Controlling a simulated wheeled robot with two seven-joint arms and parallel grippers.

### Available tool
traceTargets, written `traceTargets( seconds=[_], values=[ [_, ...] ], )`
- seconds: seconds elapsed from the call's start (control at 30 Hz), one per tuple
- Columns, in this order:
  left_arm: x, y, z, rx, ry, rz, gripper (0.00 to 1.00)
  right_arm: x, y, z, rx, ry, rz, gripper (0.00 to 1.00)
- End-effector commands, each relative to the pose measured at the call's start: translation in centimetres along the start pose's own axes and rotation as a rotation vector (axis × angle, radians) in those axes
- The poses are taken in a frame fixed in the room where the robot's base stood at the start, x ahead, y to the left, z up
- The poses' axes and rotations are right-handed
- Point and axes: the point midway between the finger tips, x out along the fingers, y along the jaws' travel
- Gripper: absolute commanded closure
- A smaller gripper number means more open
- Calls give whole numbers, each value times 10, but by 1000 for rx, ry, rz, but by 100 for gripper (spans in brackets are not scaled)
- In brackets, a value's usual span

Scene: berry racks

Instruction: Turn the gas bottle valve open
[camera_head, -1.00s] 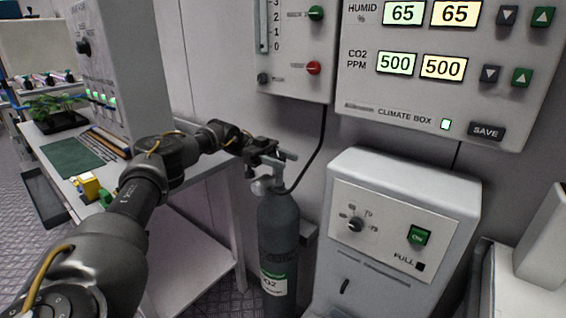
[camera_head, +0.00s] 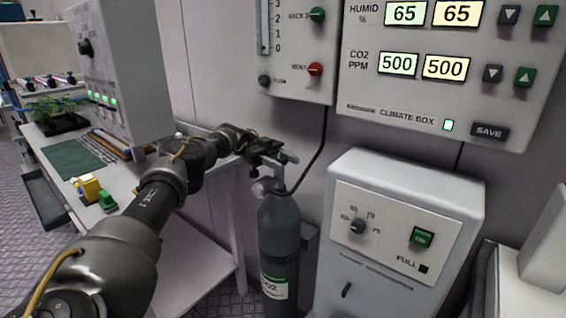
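The gas bottle (camera_head: 279,235) is a dark grey upright cylinder with a green and white CO2 label, standing between the bench and a white cabinet. Its metal valve head (camera_head: 264,187) is at the top, with a dark hose running up from it. My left gripper (camera_head: 277,160) is at the top of the bottle, over the valve. The gripper and the valve top overlap in this view. The valve handle is mostly hidden, and I cannot tell whether the fingers are open or closed on it. My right gripper is not in view.
A climate box (camera_head: 398,112) with displays and buttons hangs on the wall behind. The white cabinet (camera_head: 392,185) with a dial and green switch stands close right of the bottle. The bench (camera_head: 128,190) on the left holds a plant, green mat and small yellow and green items.

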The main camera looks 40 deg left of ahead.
Motion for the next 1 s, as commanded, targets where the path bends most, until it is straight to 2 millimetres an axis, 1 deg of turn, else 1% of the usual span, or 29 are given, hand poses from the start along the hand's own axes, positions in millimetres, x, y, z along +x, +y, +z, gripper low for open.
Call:
traceTargets(
  seconds=[0.03,0.13,0.17,0.47,0.57,0.7,0.87,1.0],
  values=[
    [1,0,2,-4,1,3,50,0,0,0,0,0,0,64],
    [1,0,2,-3,0,3,37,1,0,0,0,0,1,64],
    [1,0,1,-3,0,2,36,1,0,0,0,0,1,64],
    [0,0,-1,-1,0,1,36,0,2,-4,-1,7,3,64],
    [1,0,-10,0,1,2,36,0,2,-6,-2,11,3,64],
    [2,1,-34,1,1,4,36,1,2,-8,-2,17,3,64],
    [13,13,-52,0,2,5,36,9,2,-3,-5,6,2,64],
    [26,26,-73,2,1,5,36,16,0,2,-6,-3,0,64]
  ],
)
